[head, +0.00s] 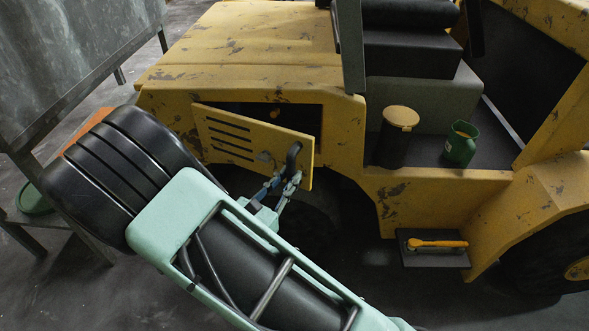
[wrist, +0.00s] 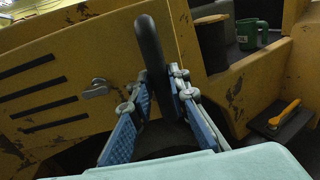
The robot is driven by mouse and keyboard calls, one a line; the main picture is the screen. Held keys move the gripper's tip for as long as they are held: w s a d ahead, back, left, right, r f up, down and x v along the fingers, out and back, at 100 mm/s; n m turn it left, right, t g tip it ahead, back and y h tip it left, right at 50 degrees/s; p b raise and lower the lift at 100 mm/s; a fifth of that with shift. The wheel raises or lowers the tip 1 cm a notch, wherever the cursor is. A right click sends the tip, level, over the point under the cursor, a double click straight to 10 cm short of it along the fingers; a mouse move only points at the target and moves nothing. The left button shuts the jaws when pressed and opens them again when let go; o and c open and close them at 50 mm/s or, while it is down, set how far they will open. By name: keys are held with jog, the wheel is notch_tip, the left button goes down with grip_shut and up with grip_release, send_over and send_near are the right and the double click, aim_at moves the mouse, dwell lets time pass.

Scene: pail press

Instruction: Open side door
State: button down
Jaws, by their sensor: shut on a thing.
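The side door (head: 235,135) is a yellow panel with black slots on the flank of a worn yellow vehicle. It stands ajar, its right edge swung out and a dark opening (head: 300,115) showing behind its top. A black curved handle (head: 294,155) is near its right edge. A small grey latch (head: 264,157) sits left of the handle. My gripper (head: 283,183) is at the handle. In the wrist view, the blue-padded fingers (wrist: 158,88) are on both sides of the handle (wrist: 149,45), shut on it. The lower part of the handle is partly hidden by the fingers.
A black canister with a yellow lid (head: 400,118) and a green mug (head: 460,145) stand on the cab floor. A yellow-handled tool (head: 437,244) lies on the step (head: 420,258). A grey metal stand (head: 60,60) is at left. Dark floor is clear at lower right.

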jog(key=shift+a+v, duration=0.3)
jog(key=shift+v, duration=1.25)
jog(key=shift+w, duration=0.15)
jog(key=s+a, duration=0.5)
jog(key=a, duration=0.1)
jog(key=shift+s+p, duration=0.3)
jog(key=shift+p, duration=0.15)
jog(key=shift+r, duration=0.15)
jog(key=s+a, duration=0.4)
jog(key=a, duration=0.3)
